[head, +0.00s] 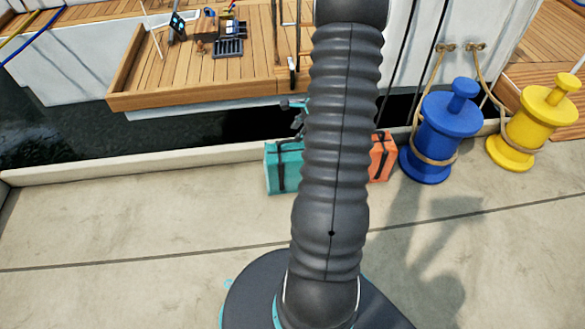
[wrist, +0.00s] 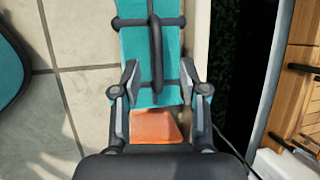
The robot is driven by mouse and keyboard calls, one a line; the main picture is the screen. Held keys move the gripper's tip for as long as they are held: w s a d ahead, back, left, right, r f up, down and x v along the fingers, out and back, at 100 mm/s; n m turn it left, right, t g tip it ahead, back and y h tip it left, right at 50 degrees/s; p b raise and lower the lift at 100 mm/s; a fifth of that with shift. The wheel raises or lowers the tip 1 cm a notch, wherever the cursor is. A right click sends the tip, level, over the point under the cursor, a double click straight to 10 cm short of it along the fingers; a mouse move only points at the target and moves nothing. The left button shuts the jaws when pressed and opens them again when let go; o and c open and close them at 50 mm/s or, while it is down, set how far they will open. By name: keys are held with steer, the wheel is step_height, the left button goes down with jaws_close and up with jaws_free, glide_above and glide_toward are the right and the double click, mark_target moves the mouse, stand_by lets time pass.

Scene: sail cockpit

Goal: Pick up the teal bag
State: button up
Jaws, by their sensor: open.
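The teal bag (head: 284,168) stands on the quay near its edge, partly hidden by my arm in the head view. It has dark straps and a dark handle. In the wrist view the teal bag (wrist: 130,42) lies below and ahead of my gripper (wrist: 160,70). The gripper's two fingers are apart, one toward each side of the bag, with the handle running in line between them. I cannot tell the height gap. In the head view my gripper is mostly hidden behind my arm.
An orange bag (head: 382,158) stands right of the teal one; it also shows in the wrist view (wrist: 156,126). A blue bollard (head: 440,135) and a yellow bollard (head: 530,125) with ropes stand farther right. Dark water (head: 60,130) and a wooden-decked boat (head: 195,75) lie beyond the edge.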

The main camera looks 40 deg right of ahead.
mark_target(293, 162)
steer(key=shift+b+x, duration=0.7)
steer(key=shift+x, duration=2.2)
steer(key=shift+s+d+f, duration=0.1)
steer(key=shift+s+d, duration=0.05)
steer(key=shift+s, duration=0.05)
jaws_close()
